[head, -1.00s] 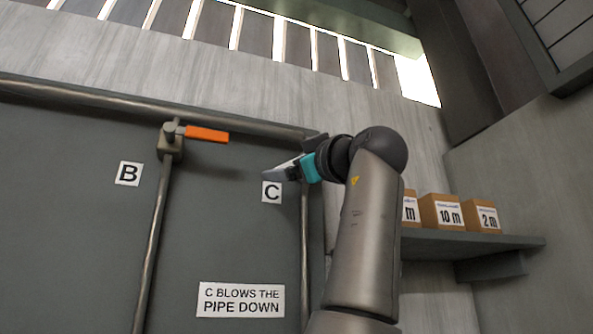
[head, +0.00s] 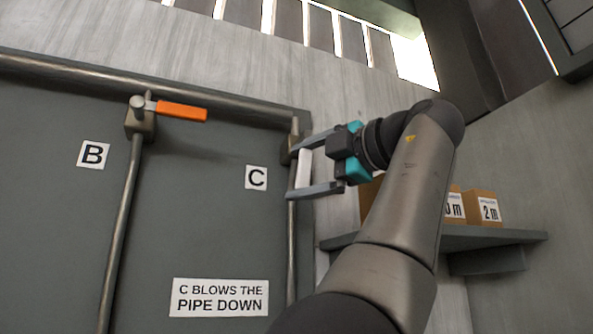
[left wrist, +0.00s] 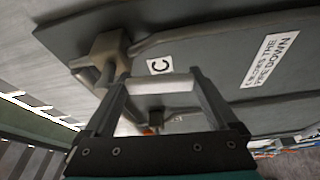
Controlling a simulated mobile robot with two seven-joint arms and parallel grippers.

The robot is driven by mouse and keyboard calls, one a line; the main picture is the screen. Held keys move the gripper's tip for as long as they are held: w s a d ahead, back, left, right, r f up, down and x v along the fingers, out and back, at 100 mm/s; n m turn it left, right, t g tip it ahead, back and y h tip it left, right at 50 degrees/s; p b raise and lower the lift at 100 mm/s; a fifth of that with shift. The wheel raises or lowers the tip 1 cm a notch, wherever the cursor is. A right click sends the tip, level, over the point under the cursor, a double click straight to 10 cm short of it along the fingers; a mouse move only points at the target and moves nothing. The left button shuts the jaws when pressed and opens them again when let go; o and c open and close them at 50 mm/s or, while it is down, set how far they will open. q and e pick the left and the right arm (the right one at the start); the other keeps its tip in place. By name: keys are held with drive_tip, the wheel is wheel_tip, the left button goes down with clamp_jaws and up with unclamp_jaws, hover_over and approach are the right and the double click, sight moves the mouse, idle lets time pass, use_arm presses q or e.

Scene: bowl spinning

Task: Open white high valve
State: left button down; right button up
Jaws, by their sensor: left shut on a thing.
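The white valve handle (head: 304,169) is beside the C label (head: 256,178), by the valve body (head: 289,150) on the right-hand pipe. It points roughly downward in the head view. My left gripper (head: 297,170) is shut on it, with one finger near its upper end and the other near its lower end. In the left wrist view the white handle (left wrist: 162,83) spans between the two fingers, and the valve body (left wrist: 104,52) is just beyond the left finger. My right gripper is not in view.
An orange-handled valve (head: 180,111) stands left, near the B label (head: 93,155). A sign (head: 219,297) reads "C blows the pipe down". Cardboard boxes (head: 481,207) sit on a shelf (head: 500,236) at the right, partly behind my arm.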

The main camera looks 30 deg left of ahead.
use_arm(q)
drive_tip(key=shift+w+d+n, duration=0.15)
drive_tip(key=shift+n, duration=0.25)
drive_tip(key=shift+w+d+f+n+h, duration=0.1)
drive_tip(key=shift+w+n+h, duration=0.05)
drive_tip(key=shift+n+h, duration=0.15)
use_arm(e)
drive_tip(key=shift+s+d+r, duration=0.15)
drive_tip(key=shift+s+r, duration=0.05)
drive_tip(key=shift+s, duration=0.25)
use_arm(q)
unclamp_jaws()
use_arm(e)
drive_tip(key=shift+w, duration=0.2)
